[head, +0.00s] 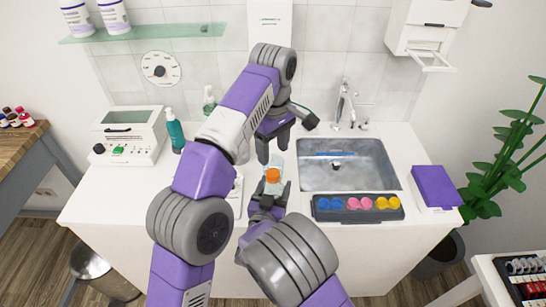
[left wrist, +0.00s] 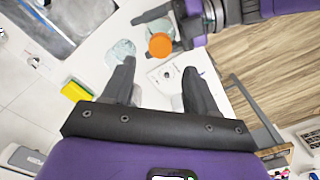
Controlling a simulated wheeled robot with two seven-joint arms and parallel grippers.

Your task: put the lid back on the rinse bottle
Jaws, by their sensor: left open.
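The orange lid (head: 272,175) shows at the top of a pale body, seemingly the rinse bottle (head: 264,187), between the fingers of my right gripper (head: 270,190). In the left wrist view the orange lid (left wrist: 160,45) is in front of the pale bottle body (left wrist: 166,28), with right gripper fingers on both sides. I cannot tell whether the lid is seated. My left gripper (head: 275,148) points down above and behind the lid. Its fingers are apart and empty in the left wrist view (left wrist: 160,82). Much of the bottle is hidden.
A clear glass (head: 277,159) stands just behind the lid. A sink (head: 345,178) is to the right, with a dark tray (head: 330,214) of coloured caps before it. A soap bottle (head: 175,130) and a white device (head: 128,137) stand left. A yellow sponge (left wrist: 75,91) lies nearby.

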